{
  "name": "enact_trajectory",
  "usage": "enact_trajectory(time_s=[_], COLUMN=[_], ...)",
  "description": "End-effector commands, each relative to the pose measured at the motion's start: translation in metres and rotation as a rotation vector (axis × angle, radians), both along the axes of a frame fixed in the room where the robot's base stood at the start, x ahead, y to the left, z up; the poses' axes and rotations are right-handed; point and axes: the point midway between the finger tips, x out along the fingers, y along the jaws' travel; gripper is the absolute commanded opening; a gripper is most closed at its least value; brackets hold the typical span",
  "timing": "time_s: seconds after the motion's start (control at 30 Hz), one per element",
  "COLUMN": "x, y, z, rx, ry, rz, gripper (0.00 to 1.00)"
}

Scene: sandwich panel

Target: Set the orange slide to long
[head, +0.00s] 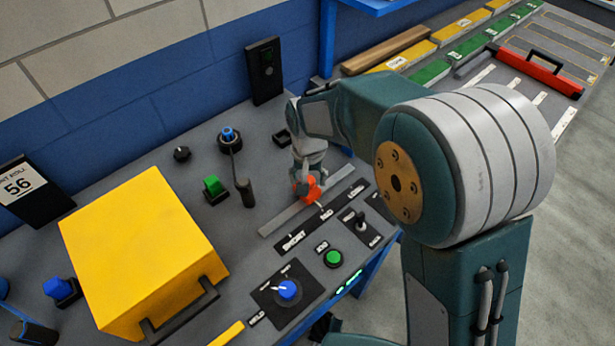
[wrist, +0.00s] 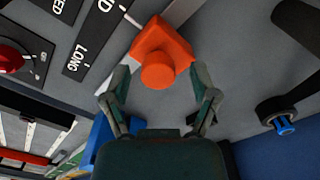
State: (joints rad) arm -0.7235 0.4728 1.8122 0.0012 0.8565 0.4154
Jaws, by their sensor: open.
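The orange slide (head: 311,189) sits on a pale straight track (head: 280,222) on the grey panel, near the middle of the track. A label strip beside it reads SHORT (head: 293,241) at the near left end, a middle mark, and LONG (wrist: 80,58) in the wrist view. The slide (wrist: 162,45) has a round knob facing the wrist camera. My gripper (wrist: 160,95) is open, with its two fingertips on either side below the knob in the picture and no visible grip on it. In the head view my gripper (head: 304,178) is directly over the slide and partly hides it.
A black lever (head: 242,175), a green switch (head: 214,187) and a blue knob (head: 287,290) share the panel. A yellow box (head: 140,250) stands at the left. A red knob (wrist: 12,58) is near LONG in the wrist view. The wall is behind.

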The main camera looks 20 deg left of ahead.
Motion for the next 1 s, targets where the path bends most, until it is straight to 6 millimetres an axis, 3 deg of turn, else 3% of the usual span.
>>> enact_trajectory(time_s=[0.17,0.33,0.37,0.6,1.0], x=[0.0,0.0,0.0,0.007,0.085], y=[0.0,0.0,0.0,-0.002,-0.043], z=[0.0,0.0,0.0,-0.001,-0.002], rx=[0.0,0.0,0.0,-0.001,-0.001], ry=[0.0,0.0,0.0,0.0,0.001], rz=[0.0,0.0,0.0,-0.003,-0.004], gripper=[0.77,0.05,0.0,0.0,0.0])
